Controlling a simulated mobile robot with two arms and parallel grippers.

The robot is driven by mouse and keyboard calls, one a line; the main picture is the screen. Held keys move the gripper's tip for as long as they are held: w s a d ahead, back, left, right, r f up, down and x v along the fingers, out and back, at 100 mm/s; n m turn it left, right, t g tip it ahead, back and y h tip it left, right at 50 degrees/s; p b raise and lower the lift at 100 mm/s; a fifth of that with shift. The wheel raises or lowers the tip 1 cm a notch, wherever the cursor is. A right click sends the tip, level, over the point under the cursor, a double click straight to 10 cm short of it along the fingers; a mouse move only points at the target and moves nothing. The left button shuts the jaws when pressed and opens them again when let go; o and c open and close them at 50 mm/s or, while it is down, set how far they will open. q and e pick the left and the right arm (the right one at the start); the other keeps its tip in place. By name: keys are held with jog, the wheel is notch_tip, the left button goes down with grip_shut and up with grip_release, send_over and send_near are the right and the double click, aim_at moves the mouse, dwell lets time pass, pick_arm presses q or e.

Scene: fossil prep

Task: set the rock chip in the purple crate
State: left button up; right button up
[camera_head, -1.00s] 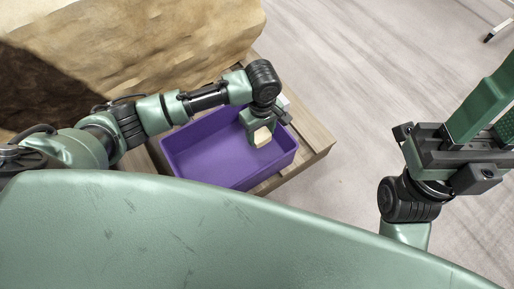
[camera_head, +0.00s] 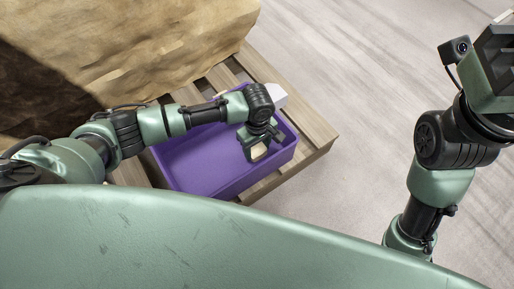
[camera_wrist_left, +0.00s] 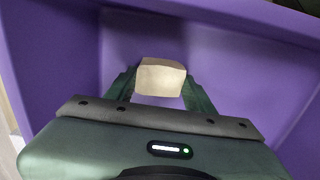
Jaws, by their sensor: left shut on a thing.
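The rock chip (camera_head: 258,152) is a small pale beige block. My left gripper (camera_head: 257,150) is shut on it, inside the outline of the purple crate (camera_head: 195,165). In the left wrist view the chip (camera_wrist_left: 161,77) sits between the green fingers of my left gripper (camera_wrist_left: 160,88), with purple crate walls (camera_wrist_left: 60,55) around it. I cannot tell whether the chip touches the crate floor. My right arm shows at the right edge of the head view; its fingertips are out of the picture.
The crate stands on a wooden slatted pallet (camera_head: 312,135). A large tan rock block (camera_head: 150,45) is behind it to the left. A white object (camera_head: 272,95) lies behind my left wrist. The pale floor (camera_head: 350,70) to the right is clear.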

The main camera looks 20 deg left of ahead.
pick_arm(q)
jog(key=o, duration=1.5)
jog(key=shift+f, duration=0.1)
